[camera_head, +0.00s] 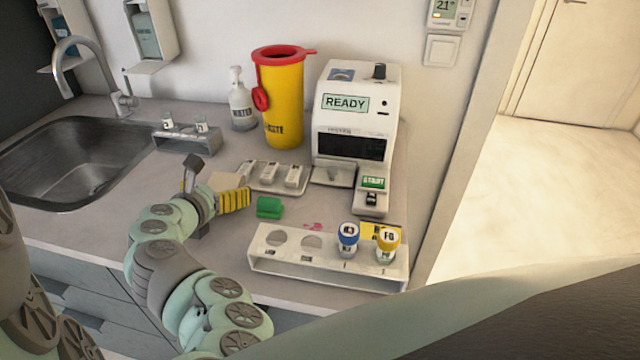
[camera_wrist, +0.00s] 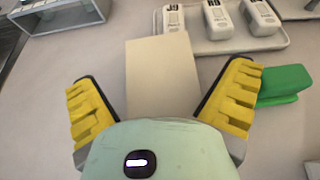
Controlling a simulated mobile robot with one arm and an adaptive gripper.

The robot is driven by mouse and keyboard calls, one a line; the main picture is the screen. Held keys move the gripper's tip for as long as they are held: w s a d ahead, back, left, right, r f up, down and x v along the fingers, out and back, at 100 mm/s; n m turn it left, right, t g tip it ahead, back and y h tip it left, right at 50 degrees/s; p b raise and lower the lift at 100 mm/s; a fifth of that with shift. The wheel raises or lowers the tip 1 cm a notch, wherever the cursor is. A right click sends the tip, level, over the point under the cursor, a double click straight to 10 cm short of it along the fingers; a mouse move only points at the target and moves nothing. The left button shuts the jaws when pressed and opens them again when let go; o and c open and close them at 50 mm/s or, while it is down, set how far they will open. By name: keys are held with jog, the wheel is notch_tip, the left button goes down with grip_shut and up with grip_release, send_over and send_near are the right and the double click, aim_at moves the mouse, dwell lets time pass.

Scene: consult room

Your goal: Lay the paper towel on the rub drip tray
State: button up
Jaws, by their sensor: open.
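A flat cream rectangle, which looks like the folded paper towel (camera_head: 226,181), lies on the counter. In the wrist view the paper towel (camera_wrist: 160,72) lies between the yellow-padded fingers, with a gap on each side. My gripper (camera_head: 213,190) is open and low over the counter, and it also shows in the wrist view (camera_wrist: 160,88). Two wall dispensers with small trays hang at the upper left. One tray (camera_head: 151,64) is under the right dispenser and the other (camera_head: 62,67) is behind the faucet. I cannot tell which is the rub drip tray.
A green object (camera_head: 270,207) sits close beside the right finger. A tray of white cartridges (camera_head: 262,186) is just behind. A white rack (camera_head: 330,272) with capped vials stands in front right. The sink (camera_head: 70,150), yellow bin (camera_head: 283,105) and analyser (camera_head: 355,115) border the counter.

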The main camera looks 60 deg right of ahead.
jog(key=shift+w+d+f, duration=0.25)
jog(key=shift+w+d, duration=0.05)
jog(key=shift+d, duration=0.2)
jog(key=c, duration=0.7)
jog(key=shift+c, duration=0.3)
